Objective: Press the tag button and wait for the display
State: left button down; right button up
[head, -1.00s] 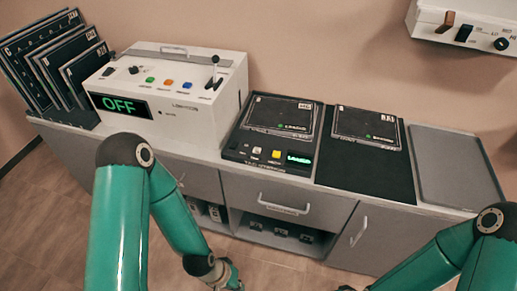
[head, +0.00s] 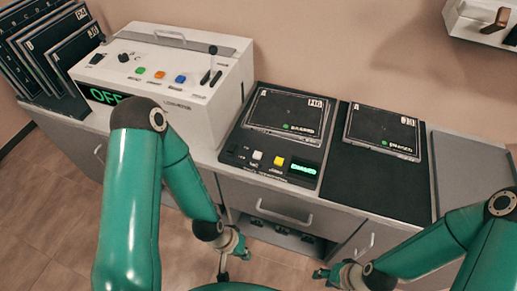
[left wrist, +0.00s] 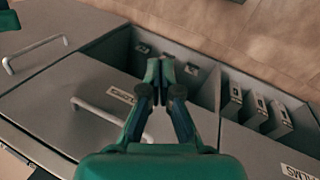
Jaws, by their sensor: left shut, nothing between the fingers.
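The black tagging unit (head: 231,156) sits on the counter with a white button (head: 257,155), a yellow button (head: 279,161) and a small lit green display (head: 303,168). The display's text is too small to read surely. A dark plate (head: 288,108) with a green light lies on the unit. My left gripper (head: 240,252) is below and in front of the counter, apart from the unit. In the left wrist view its fingers (left wrist: 160,70) are together and empty, before the drawer and open shelf. My right gripper (head: 322,275) is low in front of the cabinet; its fingers are unclear.
A white console (head: 215,100) with an OFF display stands left of the unit. Dark plates (head: 45,60) stand in a rack at far left. Another plate (head: 383,128) lies on a black mat right of the unit. A drawer handle (head: 270,212) protrudes below the counter.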

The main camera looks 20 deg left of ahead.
pick_arm(q)
notch_tip(320, 180, up, 27)
jog(key=n+t+p, duration=0.7)
jog(key=n+t, duration=0.1)
jog(key=n, duration=1.2)
send_over(256, 156)
jog(key=shift+w+f, duration=0.15)
jog(key=shift+f, duration=0.05)
jog(key=shift+b, duration=0.3)
notch_tip(256, 156, down, 7)
jog(key=b, duration=0.8)
jog(key=shift+r+b, duration=0.1)
jog(key=shift+b, duration=0.2)
jog(key=shift+f+b, duration=0.5)
jog(key=shift+f, duration=0.5)
jog(key=shift+f, duration=0.2)
